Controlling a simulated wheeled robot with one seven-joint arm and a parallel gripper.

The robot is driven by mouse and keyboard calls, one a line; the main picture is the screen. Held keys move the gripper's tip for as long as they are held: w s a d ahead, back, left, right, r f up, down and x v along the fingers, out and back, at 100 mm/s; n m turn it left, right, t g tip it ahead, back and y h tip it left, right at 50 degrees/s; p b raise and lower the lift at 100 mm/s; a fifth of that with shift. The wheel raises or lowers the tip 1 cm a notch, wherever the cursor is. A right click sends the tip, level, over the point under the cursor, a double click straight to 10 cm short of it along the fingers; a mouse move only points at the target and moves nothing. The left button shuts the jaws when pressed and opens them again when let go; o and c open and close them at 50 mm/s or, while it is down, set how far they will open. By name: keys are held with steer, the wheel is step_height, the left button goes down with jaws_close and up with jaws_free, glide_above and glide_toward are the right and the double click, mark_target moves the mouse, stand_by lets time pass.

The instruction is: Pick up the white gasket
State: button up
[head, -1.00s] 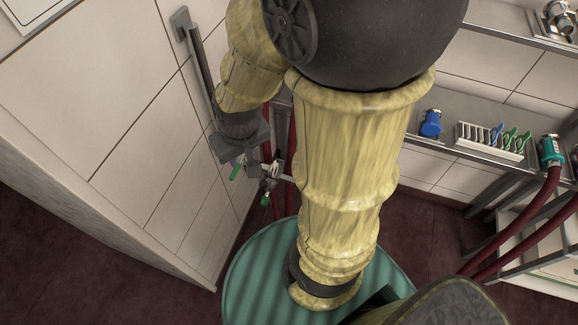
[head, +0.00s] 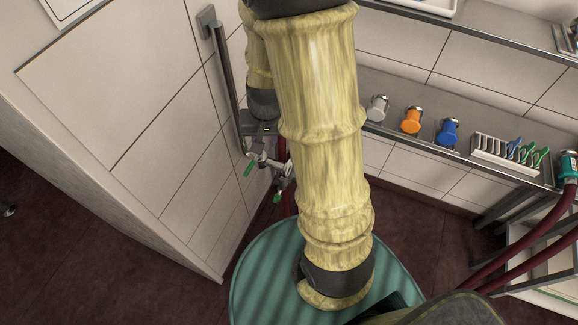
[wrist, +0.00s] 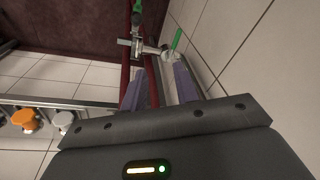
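I cannot make out a white gasket for certain in either view. A white rack (head: 497,160) on the grey shelf holds upright pieces; blue and green ones stand at its right end, and the pale ones at its left are too small to identify. In the head view my arm partly hides the gripper.
The shelf also holds a grey (head: 377,108), an orange (head: 411,120) and a blue capped item (head: 447,132). Green-handled taps (head: 270,168) stand near my gripper. Red hoses (head: 530,232) run at the right. A vertical bar handle (head: 225,70) is at the left.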

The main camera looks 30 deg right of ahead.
steer(key=w+d+f+m, duration=0.2)
steer(key=d+f, duration=0.2)
steer(key=w+d+f+m+g+h+p, duration=0.1)
steer(key=w+d+f+m, duration=0.1)
steer(key=d+f+m, duration=0.1)
steer(key=shift+d+f+m+h+p, duration=0.3)
steer(key=shift+d+f, duration=0.4)
steer(key=shift+f, duration=0.15)
steer(key=shift+f, duration=0.1)
step_height(320, 180, down, 12)
steer(key=w+d, duration=0.1)
steer(key=shift+d, duration=0.2)
steer(key=shift+w, duration=0.1)
steer(key=shift+w+d+f+p, duration=0.15)
steer(key=shift+f+p, duration=0.2)
steer(key=shift+f, duration=0.5)
steer(key=shift+w+f+p, duration=0.15)
steer(key=shift+f+p, duration=0.25)
steer(key=shift+f, duration=0.4)
steer(key=shift+w+d+f+p, duration=0.15)
steer(key=shift+f+p, duration=0.2)
steer(key=shift+f, duration=0.5)
steer(key=shift+a, duration=0.1)
